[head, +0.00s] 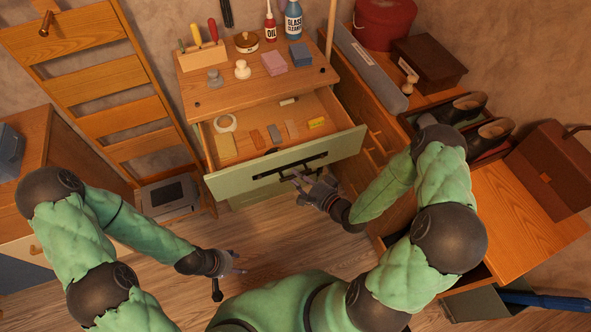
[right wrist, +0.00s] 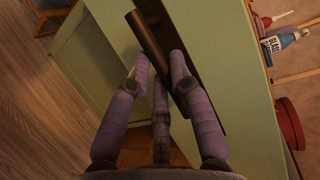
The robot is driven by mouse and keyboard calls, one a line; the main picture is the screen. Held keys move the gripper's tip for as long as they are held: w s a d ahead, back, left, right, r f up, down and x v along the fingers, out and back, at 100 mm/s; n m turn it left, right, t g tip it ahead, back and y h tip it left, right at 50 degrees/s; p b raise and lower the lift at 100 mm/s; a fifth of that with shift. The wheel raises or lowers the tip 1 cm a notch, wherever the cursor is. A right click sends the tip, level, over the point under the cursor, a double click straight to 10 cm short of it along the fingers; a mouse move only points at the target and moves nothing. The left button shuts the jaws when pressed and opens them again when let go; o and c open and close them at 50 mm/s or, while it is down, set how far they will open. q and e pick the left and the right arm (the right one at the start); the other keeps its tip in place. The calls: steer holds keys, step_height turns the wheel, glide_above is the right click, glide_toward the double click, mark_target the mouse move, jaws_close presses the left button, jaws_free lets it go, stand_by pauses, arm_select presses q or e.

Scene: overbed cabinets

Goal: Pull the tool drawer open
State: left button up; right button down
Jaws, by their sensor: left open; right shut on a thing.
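The tool drawer (head: 222,184) has a pale green front and stands pulled out from the wooden cabinet, its inside open to view in the head view. My right gripper (head: 305,180) is at the drawer front, shut on the dark bar handle (head: 289,165). In the right wrist view the fingers are around the handle (right wrist: 148,38) in front of the green panel (right wrist: 215,50). My left gripper (head: 236,262) is open and empty, low over the floor, apart from the drawer.
Bottles (head: 293,20), a tool block (head: 203,55) and other items stand on the cabinet top (head: 215,90). A wooden ladder (head: 115,66) leans at the left. A shoe tray (head: 408,122) and a brown case (head: 550,170) are at the right. Wood floor (head: 270,230) lies in front.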

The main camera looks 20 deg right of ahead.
steer(key=shift+s, duration=0.45)
steer(key=c, duration=1.1)
jaws_free()
steer(key=v, duration=1.2)
